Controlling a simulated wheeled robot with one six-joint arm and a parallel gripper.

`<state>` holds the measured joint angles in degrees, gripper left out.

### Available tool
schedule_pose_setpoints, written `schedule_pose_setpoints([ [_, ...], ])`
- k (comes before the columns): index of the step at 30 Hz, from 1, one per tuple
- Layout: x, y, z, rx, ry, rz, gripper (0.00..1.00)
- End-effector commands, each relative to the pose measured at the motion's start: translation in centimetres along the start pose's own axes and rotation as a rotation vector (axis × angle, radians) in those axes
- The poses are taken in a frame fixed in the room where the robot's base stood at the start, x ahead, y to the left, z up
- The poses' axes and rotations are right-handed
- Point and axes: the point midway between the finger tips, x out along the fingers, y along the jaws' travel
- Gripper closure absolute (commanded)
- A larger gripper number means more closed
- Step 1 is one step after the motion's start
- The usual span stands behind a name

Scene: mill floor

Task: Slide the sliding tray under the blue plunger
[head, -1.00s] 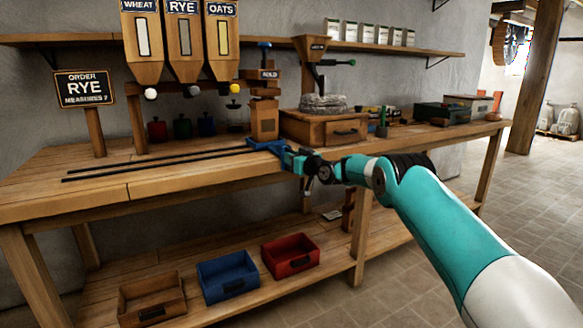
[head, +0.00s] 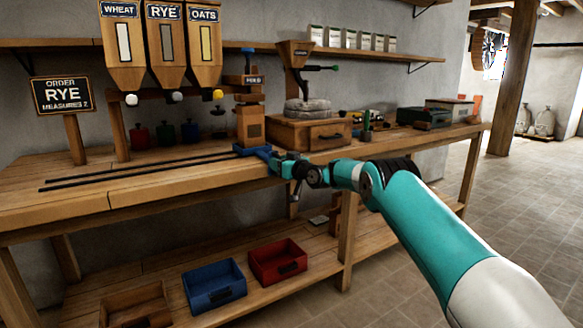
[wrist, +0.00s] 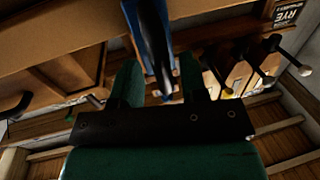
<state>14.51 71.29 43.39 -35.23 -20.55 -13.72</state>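The blue sliding tray (head: 256,151) is at the right end of two dark rails on the bench, at the foot of a wooden post. A blue knob (head: 248,50), which looks like the plunger's top, stands above that post's dark sign. My gripper (head: 278,162) is at the right end of the tray, by the bench's front edge. In the wrist view, a blue bar (wrist: 152,40) that looks like part of the tray lies between my two green fingers (wrist: 160,78). The fingers stand apart with narrow gaps beside the bar. Their tips are partly hidden.
Three hoppers, wheat (head: 122,50), rye (head: 165,48) and oats (head: 205,48), hang above the rails. The order sign (head: 62,95) reads RYE. A hand mill (head: 308,110) stands right of the post. Blue (head: 213,297) and red (head: 278,270) bins sit on the lower shelf. The rails are clear.

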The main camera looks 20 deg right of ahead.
Motion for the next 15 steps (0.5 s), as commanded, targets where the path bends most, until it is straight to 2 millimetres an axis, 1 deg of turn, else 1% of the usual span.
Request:
schedule_pose_setpoints([
  [5,-1.3,0.1,-0.1,0.001,-0.002,0.000,0.60],
  [8,-2.6,0.1,-0.1,0.002,-0.002,0.002,0.60],
  [14,-6.0,0.2,-0.1,0.002,0.000,0.005,0.60],
  [15,-6.9,0.2,0.0,0.003,-0.002,0.004,0.60],
])
